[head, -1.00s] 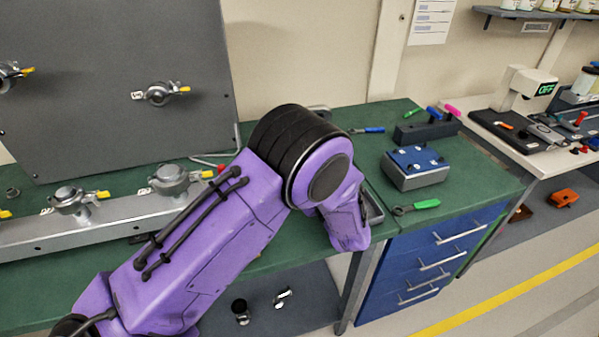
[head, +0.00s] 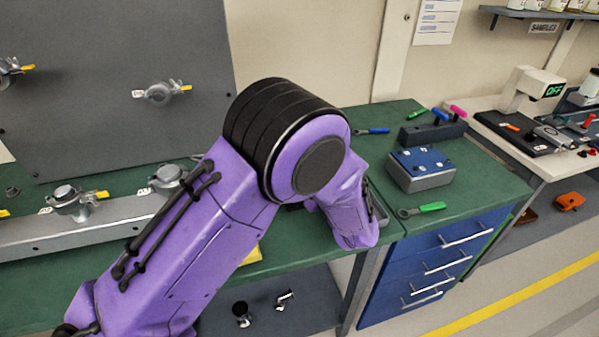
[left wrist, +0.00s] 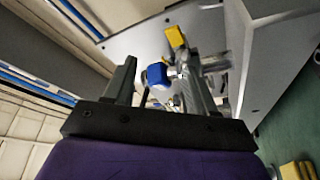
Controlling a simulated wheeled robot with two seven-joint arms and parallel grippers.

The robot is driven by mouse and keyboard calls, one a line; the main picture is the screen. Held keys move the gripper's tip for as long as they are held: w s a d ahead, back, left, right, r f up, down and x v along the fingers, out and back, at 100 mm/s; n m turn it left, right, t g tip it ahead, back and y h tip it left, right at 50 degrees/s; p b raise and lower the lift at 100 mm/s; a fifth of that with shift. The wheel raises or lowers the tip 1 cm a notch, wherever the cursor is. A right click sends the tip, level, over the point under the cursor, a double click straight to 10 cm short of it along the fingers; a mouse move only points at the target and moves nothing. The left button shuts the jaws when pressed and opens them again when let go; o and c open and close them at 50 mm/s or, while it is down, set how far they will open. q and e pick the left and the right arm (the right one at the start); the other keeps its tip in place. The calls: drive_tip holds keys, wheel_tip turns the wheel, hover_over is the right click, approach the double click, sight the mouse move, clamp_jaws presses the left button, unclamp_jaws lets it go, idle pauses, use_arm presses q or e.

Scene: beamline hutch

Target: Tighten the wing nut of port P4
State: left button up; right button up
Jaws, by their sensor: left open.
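In the head view, clamp ports with yellow-tipped wing nuts show on the grey upright panel, one at its middle (head: 163,92) and one at the left edge (head: 12,72). Two more ports (head: 72,202) (head: 168,178) sit on the metal rail on the bench; my purple left arm partly covers the right one. The port labels are too small to read. My left gripper (left wrist: 160,76) is open in the left wrist view. A blue knob (left wrist: 157,76), a metal fitting and a yellow tab (left wrist: 175,37) show between and beyond its fingers; contact cannot be told. The right gripper is out of view.
The grey panel (head: 120,40) stands behind the green bench (head: 400,120). A blue-topped box (head: 418,168), a green-handled wrench (head: 422,209) and a marker rack (head: 432,131) lie to the right. A blue drawer cabinet (head: 435,260) is below. My arm blocks the bench's middle.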

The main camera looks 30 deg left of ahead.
use_arm(q)
drive_tip(key=s+r, duration=0.1)
drive_tip(key=s+d+r, duration=0.1)
drive_tip(key=r, duration=0.1)
drive_tip(key=s+r, duration=0.1)
drive_tip(key=r, duration=0.1)
drive_tip(key=shift+d+r+b, duration=0.1)
drive_tip(key=shift+d+b, duration=0.2)
drive_tip(key=shift+d, duration=0.1)
drive_tip(key=c, duration=0.3)
drive_tip(key=s+d+r, duration=0.1)
drive_tip(key=s, duration=0.1)
drive_tip(key=s+d+r+b, duration=0.1)
drive_tip(key=s+d+r, duration=0.1)
drive_tip(key=s, duration=0.1)
drive_tip(key=s+d+r, duration=0.1)
drive_tip(key=s+d, duration=0.1)
drive_tip(key=s, duration=0.1)
drive_tip(key=shift+s+d+r, duration=0.15)
